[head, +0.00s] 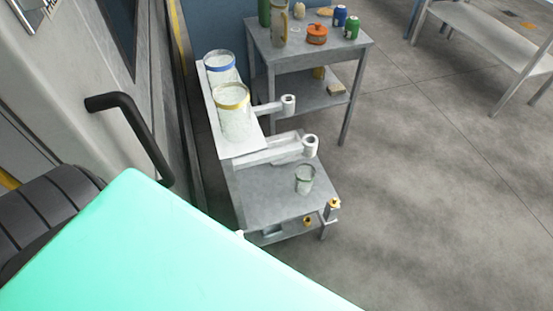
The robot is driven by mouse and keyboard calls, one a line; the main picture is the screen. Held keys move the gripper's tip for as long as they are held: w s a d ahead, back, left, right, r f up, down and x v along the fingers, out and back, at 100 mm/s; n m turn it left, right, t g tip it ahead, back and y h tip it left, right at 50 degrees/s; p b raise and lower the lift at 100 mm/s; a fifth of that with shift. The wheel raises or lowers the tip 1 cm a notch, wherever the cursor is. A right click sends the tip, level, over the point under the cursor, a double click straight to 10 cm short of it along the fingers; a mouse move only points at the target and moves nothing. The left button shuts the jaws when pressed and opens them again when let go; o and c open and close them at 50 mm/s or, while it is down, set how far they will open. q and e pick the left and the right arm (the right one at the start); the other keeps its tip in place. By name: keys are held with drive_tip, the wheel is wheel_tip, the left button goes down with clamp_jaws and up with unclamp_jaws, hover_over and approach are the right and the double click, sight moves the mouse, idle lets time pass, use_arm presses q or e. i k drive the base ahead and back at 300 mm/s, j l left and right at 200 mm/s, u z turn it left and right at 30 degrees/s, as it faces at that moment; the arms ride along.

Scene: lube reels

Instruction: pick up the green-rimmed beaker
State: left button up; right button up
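A small clear glass beaker (305,182) stands upright on the lower grey shelf of the stand in the head view. Its rim looks faintly grey-green; the colour is hard to be sure of at this size. Two larger clear vessels stand on the raised white shelf, one with a blue rim (221,69) and one with a yellow rim (234,116). Neither of my grippers shows in the head view. A large flat mint-green surface (150,250) fills the lower left and hides what lies behind it.
White arms with ring ends (310,146) jut out behind the beaker. Brass-coloured fittings (334,204) sit at the shelf's front edge. A grey table (330,55) with cans and an orange pot (317,34) stands behind. A black handle (135,130) projects at left.

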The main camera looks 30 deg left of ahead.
sight(305, 173)
drive_tip(key=i+l+u, duration=0.2)
drive_tip(key=u, duration=0.2)
drive_tip(key=i+l+u, duration=0.1)
drive_tip(key=l+u, duration=1.15)
drive_tip(key=i+l, duration=0.05)
